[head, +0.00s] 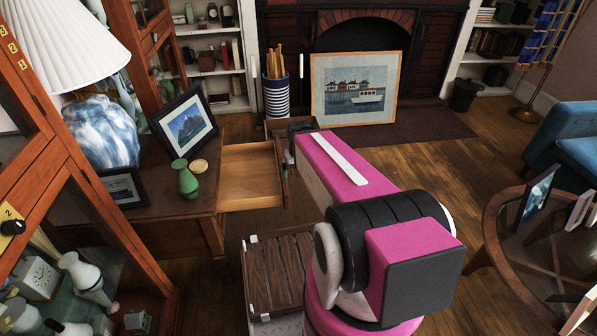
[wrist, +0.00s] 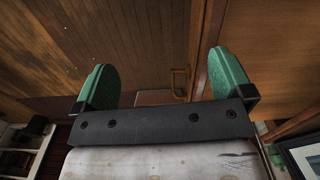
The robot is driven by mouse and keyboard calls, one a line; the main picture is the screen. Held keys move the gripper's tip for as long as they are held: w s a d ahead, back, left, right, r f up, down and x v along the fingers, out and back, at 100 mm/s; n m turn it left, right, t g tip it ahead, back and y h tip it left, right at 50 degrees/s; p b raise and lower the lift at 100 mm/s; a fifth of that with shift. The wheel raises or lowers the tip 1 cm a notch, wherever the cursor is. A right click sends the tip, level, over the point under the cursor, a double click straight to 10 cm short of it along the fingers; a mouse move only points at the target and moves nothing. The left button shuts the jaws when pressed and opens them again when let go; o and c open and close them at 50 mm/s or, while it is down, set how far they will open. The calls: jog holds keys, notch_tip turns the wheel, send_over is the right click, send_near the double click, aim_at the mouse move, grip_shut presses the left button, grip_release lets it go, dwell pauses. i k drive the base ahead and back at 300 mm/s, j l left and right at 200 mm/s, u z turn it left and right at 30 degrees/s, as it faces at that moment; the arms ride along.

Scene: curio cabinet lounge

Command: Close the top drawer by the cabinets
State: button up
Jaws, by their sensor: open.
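The top drawer (head: 252,173) sticks out of the wooden cabinet (head: 150,208) under the lamp, open and apparently empty. My pink arm reaches to the drawer's right end, and my gripper's fingers are hardly visible there. In the wrist view, my gripper (wrist: 163,82) is open with two green fingers spread apart. A brass pull handle (wrist: 180,83) shows between the fingers, nearer the right one, beside a wooden edge that seems to be the drawer front. Nothing is held. I cannot tell whether a finger touches the drawer.
A lamp (head: 98,130), a framed picture (head: 184,122), a green vase (head: 187,180) and a small round lid (head: 200,166) stand on the cabinet. A striped bin (head: 276,96) is behind the drawer. A slatted wooden crate (head: 280,272) lies in front. A round table (head: 490,225) is at right.

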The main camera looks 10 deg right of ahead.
aim_at(251, 177)
jog(key=i+l+u, duration=0.15)
jog(key=l+u, duration=0.75)
jog(key=k+j+u, duration=0.1)
jog(key=k+j, duration=0.25)
jog(key=j, duration=0.1)
